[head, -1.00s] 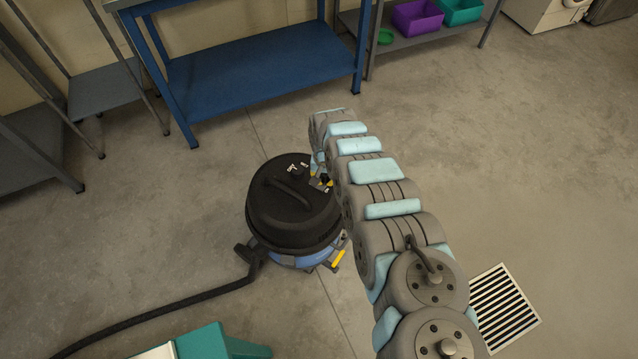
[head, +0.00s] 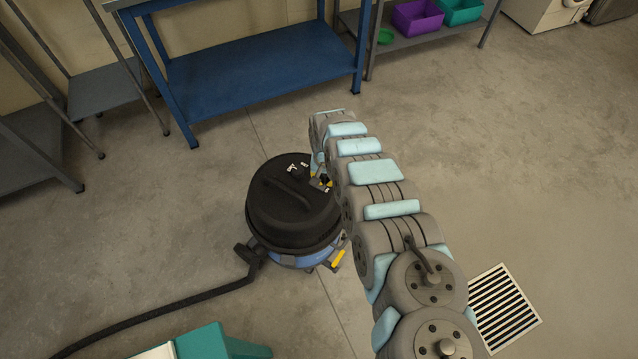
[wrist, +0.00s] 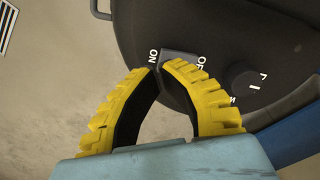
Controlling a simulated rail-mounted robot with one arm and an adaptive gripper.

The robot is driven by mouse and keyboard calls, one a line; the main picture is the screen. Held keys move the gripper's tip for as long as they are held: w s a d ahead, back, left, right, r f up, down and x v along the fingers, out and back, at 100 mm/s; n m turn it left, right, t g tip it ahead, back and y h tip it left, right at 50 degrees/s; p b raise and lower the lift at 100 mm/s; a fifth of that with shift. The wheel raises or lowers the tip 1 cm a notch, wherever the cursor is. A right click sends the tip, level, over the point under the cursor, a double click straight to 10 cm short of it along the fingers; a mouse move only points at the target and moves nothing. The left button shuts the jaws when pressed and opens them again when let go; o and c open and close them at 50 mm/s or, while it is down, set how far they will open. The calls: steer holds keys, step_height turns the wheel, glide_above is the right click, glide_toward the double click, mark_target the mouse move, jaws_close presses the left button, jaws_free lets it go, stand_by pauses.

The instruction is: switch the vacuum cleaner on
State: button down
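The vacuum cleaner (head: 283,215) stands on the floor in the head view, with a black domed lid and a blue lower body. In the wrist view its black lid (wrist: 215,25) fills the upper right. A grey switch (wrist: 180,57) sits there between the white labels ON, on the left, and OFF, on the right. My gripper (wrist: 160,69) has yellow ribbed fingers with their tips together, holding nothing, over the switch's lower edge. I cannot tell whether they touch it. The fingers hide part of the switch, so its position is unclear. In the head view my gripper is at the lid's right edge.
A round black knob (wrist: 246,82) is right of the switch. A black hose (head: 165,315) runs to the lower left. A blue bench (head: 260,75) stands behind, and a teal object (head: 215,345) is at the front. Floor is clear to the right, around a drain grate (head: 503,308).

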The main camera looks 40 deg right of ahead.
mark_target(325, 187)
steer(key=shift+f+b, duration=0.9)
steer(key=shift+f, duration=0.8)
stand_by(1.0)
steer(key=shift+r, duration=0.2)
steer(key=shift+r+p, duration=3.35)
steer(key=shift+p, duration=0.5)
